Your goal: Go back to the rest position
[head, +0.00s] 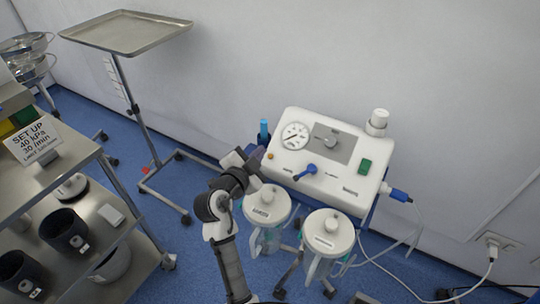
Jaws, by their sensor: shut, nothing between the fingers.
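My arm rises from the bottom of the head view, and my gripper (256,158) is at its upper end, small in the picture. The gripper is shut and holds nothing. It is at the left side of a white suction unit (340,185), in front of the unit's left edge in the picture. I cannot tell whether it touches the unit. The unit has a round gauge (295,135), a blue lever (305,172) and a green switch (365,166).
Two lidded canisters (267,203) (328,232) hang at the unit's front, close to my arm. A tray stand (125,33) is at the back left. A steel cart (60,170) with dark pots and a set-up sign (35,143) is at left. A cable runs to a wall socket (495,243).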

